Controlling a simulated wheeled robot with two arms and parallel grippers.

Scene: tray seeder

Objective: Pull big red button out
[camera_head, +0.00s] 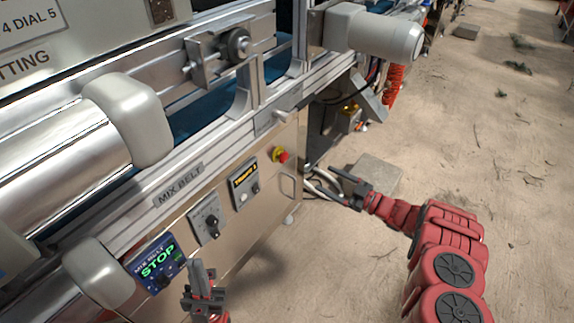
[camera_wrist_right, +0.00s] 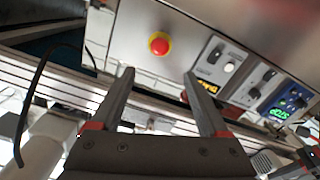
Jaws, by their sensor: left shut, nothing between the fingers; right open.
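The big red button (camera_head: 280,155) sits on a yellow collar on the machine's metal side panel, right of the small control boxes. It also shows in the right wrist view (camera_wrist_right: 159,45), ahead of the fingertips and nearly midway between them. My right gripper (camera_head: 345,188) is to the right of the button and apart from it. Its two fingers are open and empty in the right wrist view (camera_wrist_right: 158,76). My left gripper (camera_head: 196,270) is low in the head view, in front of the panel near the STOP display, shut and empty.
A blue display reading STOP (camera_head: 157,262), a grey dial box (camera_head: 207,221) and another switch box (camera_head: 244,184) line the panel left of the button. A rail labelled MIX BELT (camera_head: 180,186) runs above. Sandy floor (camera_head: 460,150) lies open at the right.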

